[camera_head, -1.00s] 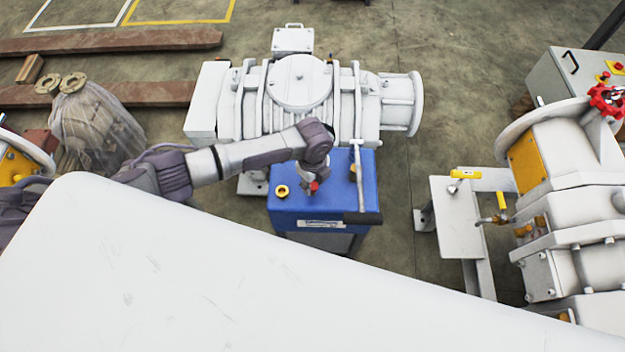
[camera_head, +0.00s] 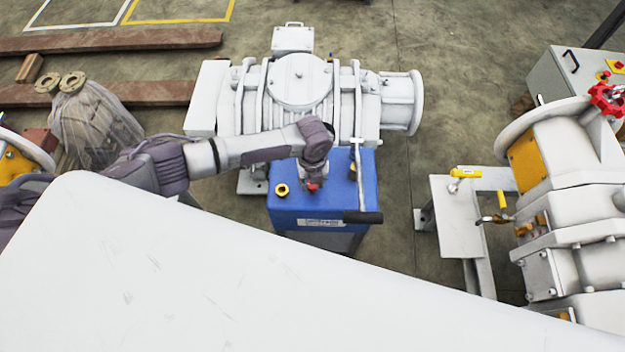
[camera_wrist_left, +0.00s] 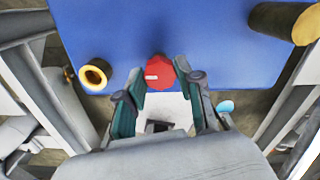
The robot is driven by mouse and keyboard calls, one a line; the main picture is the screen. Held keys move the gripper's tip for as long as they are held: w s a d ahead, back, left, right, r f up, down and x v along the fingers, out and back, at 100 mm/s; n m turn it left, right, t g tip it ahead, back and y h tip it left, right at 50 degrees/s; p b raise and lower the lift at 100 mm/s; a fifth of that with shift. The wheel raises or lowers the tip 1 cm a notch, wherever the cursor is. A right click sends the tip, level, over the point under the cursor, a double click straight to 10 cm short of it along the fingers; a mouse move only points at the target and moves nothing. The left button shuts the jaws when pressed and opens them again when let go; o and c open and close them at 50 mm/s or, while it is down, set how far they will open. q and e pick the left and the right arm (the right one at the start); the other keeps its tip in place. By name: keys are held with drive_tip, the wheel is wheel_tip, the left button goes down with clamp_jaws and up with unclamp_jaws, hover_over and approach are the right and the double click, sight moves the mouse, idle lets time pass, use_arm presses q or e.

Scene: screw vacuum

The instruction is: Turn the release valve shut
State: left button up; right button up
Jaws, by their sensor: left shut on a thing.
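The release valve appears as a red knob (camera_wrist_left: 159,72) on the blue box (camera_head: 290,208). In the head view only a little of the red knob (camera_head: 312,188) shows below my gripper. My left gripper (camera_head: 313,182) reaches down over the blue box from the left. In the left wrist view its two fingers (camera_wrist_left: 161,82) stand on either side of the red knob and are shut on it. The fingers hide the knob's sides. My right gripper is not in view.
A brass ring fitting (camera_head: 282,190) sits left of the knob on the box. A lever with a black grip (camera_head: 363,217) stands at the box's right side. A large white pump (camera_head: 300,85) lies behind.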

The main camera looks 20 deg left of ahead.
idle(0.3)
use_arm(q)
drive_tip(key=o, duration=1.2)
drive_tip(key=shift+c, duration=0.2)
wheel_tip(320, 180, up, 12)
